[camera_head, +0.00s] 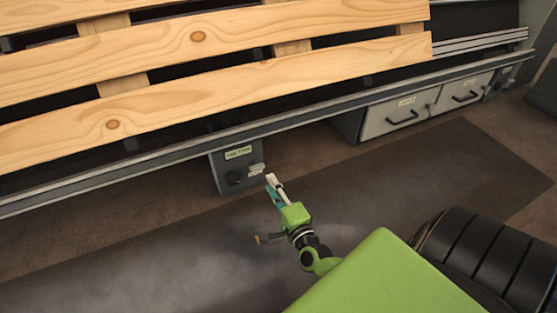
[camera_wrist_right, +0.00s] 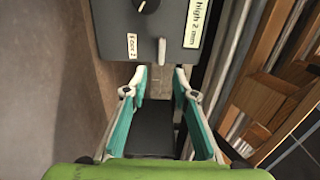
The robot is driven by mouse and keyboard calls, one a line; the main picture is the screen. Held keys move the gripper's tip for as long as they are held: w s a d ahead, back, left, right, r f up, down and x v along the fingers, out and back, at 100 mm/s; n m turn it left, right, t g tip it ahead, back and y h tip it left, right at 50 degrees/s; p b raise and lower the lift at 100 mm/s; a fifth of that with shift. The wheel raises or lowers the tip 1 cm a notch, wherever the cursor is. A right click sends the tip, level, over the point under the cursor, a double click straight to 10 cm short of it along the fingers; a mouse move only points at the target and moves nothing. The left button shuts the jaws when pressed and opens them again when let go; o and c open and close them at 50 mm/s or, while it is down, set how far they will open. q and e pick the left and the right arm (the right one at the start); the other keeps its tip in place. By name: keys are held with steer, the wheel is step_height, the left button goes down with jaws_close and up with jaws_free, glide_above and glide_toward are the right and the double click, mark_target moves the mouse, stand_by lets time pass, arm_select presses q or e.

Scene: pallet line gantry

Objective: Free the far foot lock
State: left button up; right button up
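My right gripper (camera_head: 273,184) is in front of a dark grey control box (camera_head: 226,177) under the pallet line's rail. In the right wrist view the gripper (camera_wrist_right: 160,80) is open and empty, its teal-padded fingers apart just short of the box face (camera_wrist_right: 190,45). A small pale lever (camera_wrist_right: 162,50) on that face sits between and beyond the fingertips. A dark knob (camera_head: 233,178) and pale labels are also on the box. I see no part clearly marked as a foot lock. My left gripper is not in view.
A wooden pallet (camera_head: 200,45) lies on the line above. A long grey rail (camera_head: 330,112) runs over the box. Drawers (camera_head: 405,115) with dark handles stand to the right, and another small box (camera_head: 503,78) is at the rail's far right end. The floor mat (camera_head: 400,165) is clear.

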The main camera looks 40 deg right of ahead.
steer(key=shift+v, duration=2.1)
